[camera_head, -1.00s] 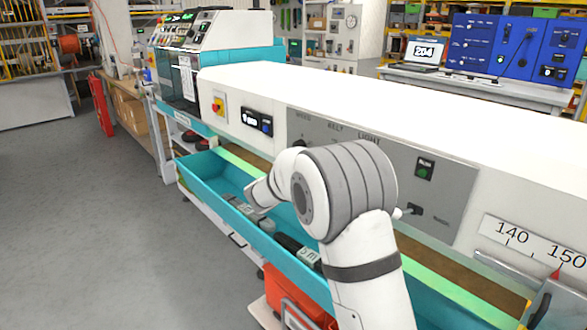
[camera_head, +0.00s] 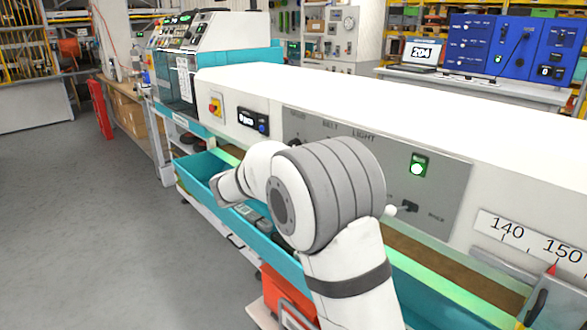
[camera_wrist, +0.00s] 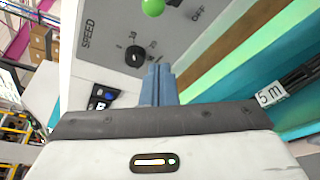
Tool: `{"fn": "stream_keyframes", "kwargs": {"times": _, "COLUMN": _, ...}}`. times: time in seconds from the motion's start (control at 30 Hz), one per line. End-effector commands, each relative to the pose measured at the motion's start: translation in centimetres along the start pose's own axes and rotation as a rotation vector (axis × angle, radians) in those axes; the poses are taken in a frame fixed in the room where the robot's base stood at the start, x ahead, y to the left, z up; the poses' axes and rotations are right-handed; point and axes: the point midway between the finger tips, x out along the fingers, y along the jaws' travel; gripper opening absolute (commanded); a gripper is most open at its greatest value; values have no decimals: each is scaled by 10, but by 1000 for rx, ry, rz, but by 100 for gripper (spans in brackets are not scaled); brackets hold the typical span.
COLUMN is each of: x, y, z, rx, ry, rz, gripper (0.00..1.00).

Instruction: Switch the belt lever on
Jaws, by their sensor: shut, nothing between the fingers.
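The belt lever shows in the wrist view as a green ball knob (camera_wrist: 152,7) at the top edge, with an OFF label to its right. The rest of the lever is cut off or hard to make out. In the head view my arm hides the lever and the gripper. The grey control panel (camera_head: 450,190) shows there, with the BELT label above my arm and a lit green lamp (camera_head: 417,168).
A black speed knob (camera_wrist: 135,55) is left of my fingers. On the panel's right is a small lever switch (camera_head: 410,206) with a white ball, close to my arm. A teal tray (camera_head: 205,168) runs below the panel. The grey floor at left is clear.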

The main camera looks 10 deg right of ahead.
Motion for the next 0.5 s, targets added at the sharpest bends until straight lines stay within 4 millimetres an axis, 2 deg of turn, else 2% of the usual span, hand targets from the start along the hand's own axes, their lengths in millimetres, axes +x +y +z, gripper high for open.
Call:
{"fn": "stream_keyframes", "kwargs": {"times": 0.1, "x": -19, "y": 1, "z": 1, "rx": -2, "ry": 1, "rz": 2, "gripper": 0}}
{"fn": "stream_keyframes", "kwargs": {"times": 0.2, "x": -28, "y": 2, "z": 2, "rx": -1, "ry": 0, "rz": 0, "gripper": 0}}
{"fn": "stream_keyframes", "kwargs": {"times": 0.5, "x": -32, "y": 2, "z": 2, "rx": -1, "ry": -1, "rz": -1, "gripper": 0}}
